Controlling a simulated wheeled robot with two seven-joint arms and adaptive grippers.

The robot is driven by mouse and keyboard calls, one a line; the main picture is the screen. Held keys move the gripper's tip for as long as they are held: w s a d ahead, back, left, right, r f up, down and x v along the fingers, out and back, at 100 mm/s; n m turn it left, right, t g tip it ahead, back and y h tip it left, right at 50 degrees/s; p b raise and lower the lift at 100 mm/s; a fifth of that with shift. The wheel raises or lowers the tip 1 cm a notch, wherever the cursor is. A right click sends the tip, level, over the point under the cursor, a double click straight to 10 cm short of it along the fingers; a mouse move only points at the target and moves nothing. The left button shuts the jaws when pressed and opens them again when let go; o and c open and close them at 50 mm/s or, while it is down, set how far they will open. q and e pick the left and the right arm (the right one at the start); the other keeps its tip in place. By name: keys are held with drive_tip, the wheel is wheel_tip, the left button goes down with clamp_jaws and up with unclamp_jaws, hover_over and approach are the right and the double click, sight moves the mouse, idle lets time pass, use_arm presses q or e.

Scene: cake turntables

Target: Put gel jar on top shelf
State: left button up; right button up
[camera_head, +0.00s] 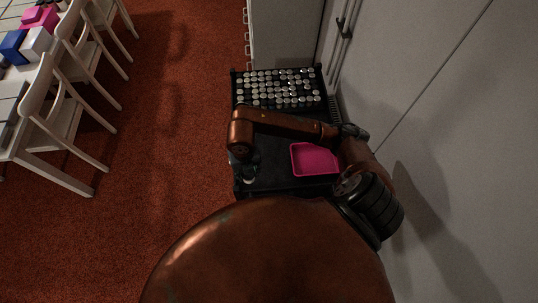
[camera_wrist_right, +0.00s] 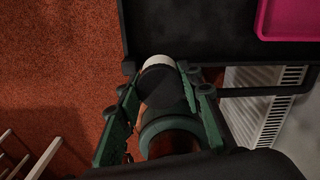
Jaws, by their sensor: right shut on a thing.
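My right gripper (camera_wrist_right: 157,85) is shut on a gel jar (camera_wrist_right: 165,92), a dark cylinder with a pale end, held between its green fingers in the right wrist view. In the head view the right gripper (camera_head: 246,173) hangs at the left edge of a black shelf unit (camera_head: 275,181), and the jar is too small and dark there to make out clearly. In the wrist view the pale end reaches to the dark edge of the unit; I cannot tell whether they touch. My left gripper is not in view.
Many small jars (camera_head: 280,88) with pale lids fill the far part of the black unit. A pink tray (camera_head: 314,159) lies on its near right part. Grey cabinets (camera_head: 430,70) stand close on the right. White chairs (camera_head: 75,110) stand left, beyond open red carpet (camera_head: 165,130).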

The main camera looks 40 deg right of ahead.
drive_tip(key=w+d+f, duration=0.4)
drive_tip(key=d+f, duration=0.1)
drive_tip(key=w+d+f, duration=0.2)
drive_tip(key=d+f, duration=0.1)
drive_tip(key=shift+w+d, duration=0.15)
drive_tip(key=shift+w, duration=0.1)
drive_tip(key=shift+w+d+f, duration=0.1)
drive_tip(key=shift+d+f, duration=0.05)
drive_tip(key=shift+w+d+f, duration=0.1)
drive_tip(key=shift+f, duration=0.8)
drive_tip(key=shift+w+d+f, duration=0.1)
drive_tip(key=shift+f, duration=0.8)
drive_tip(key=shift+b, duration=0.3)
drive_tip(key=o, duration=0.7)
drive_tip(key=shift+f, duration=0.15)
drive_tip(key=o, duration=0.5)
drive_tip(key=shift+c, duration=0.2)
wheel_tip(320, 180, up, 12)
drive_tip(key=shift+r, duration=0.2)
